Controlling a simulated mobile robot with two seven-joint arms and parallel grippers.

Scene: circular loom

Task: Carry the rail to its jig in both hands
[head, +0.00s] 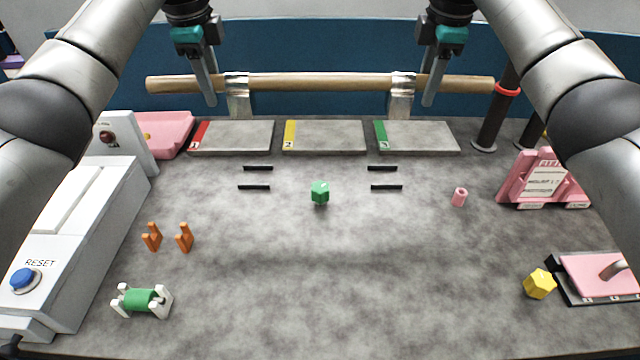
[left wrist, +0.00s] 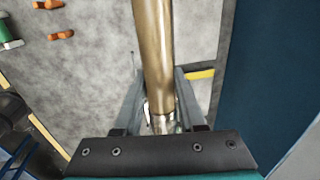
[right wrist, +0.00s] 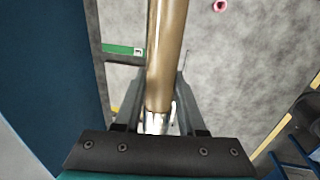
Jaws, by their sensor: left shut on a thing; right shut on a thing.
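The rail is a long wooden rod (head: 320,82), lying level across the back of the table in the head view. My left gripper (head: 208,98) is shut on it left of centre, and my right gripper (head: 431,98) is shut on it right of centre. The rod runs between the fingers in the left wrist view (left wrist: 153,50) and in the right wrist view (right wrist: 166,50). Two shiny metal brackets (head: 238,98) (head: 402,98) meet the rod just inside my grippers. I cannot tell whether the rod rests in them. Two pairs of black strips (head: 258,168) (head: 382,168) lie mid-table; no jig is clearly identifiable.
Grey numbered plates (head: 325,137) line the back. A green block (head: 320,193) sits near the strips. A dark post with a red ring (head: 496,110) stands near the rod's right end. A pink stand (head: 543,180) is at right, a white reset box (head: 75,230) at left. The front middle is clear.

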